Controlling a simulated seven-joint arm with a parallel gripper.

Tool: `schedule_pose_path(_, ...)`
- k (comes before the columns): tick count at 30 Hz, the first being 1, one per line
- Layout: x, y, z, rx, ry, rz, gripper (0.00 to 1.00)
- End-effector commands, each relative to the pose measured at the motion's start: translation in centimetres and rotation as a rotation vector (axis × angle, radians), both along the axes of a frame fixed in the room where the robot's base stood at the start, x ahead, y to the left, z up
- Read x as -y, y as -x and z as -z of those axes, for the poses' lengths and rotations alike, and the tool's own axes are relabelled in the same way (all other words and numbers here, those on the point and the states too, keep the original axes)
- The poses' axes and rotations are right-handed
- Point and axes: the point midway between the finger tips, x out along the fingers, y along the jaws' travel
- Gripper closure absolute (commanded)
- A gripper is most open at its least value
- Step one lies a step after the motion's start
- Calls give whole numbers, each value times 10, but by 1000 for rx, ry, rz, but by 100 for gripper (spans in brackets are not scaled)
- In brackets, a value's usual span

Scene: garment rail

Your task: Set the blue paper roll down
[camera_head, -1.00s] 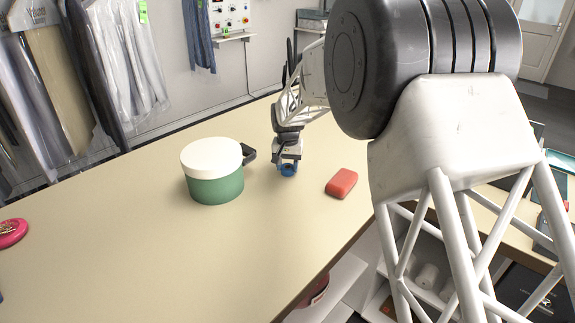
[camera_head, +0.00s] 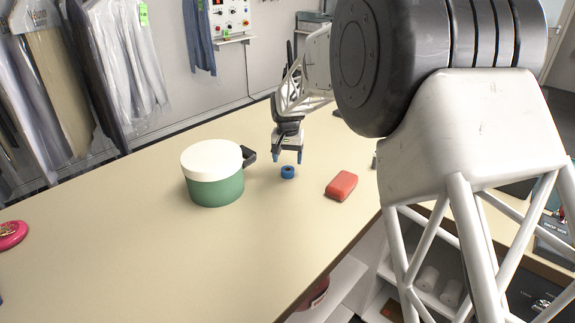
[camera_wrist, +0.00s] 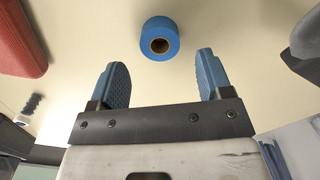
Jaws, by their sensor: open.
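The blue paper roll (camera_head: 288,172) stands on the beige table, between the green pot and the red block. In the wrist view the roll (camera_wrist: 160,38) shows its round end with a brown core, beyond the fingertips and between their lines. My gripper (camera_head: 287,157) is open and empty, just behind and above the roll in the head view. Its two blue fingers (camera_wrist: 160,75) are spread apart in the wrist view, and there is a gap between them and the roll.
A green pot (camera_head: 216,188) with a white lid and dark handle stands left of the roll. A red block (camera_head: 341,186) lies to the right. A pink round item (camera_head: 12,234) is at the far left. The table (camera_head: 170,270) is clear in front.

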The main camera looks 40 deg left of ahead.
Motion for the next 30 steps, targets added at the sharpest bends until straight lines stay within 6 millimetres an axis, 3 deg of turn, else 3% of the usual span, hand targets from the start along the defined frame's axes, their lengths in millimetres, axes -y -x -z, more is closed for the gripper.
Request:
schedule_pose_path(6,0,0,-36,1,-1,0,28)
schedule_pose_path(15,0,0,-73,1,-1,0,28)
schedule_pose_path(30,0,0,-80,0,0,0,28)
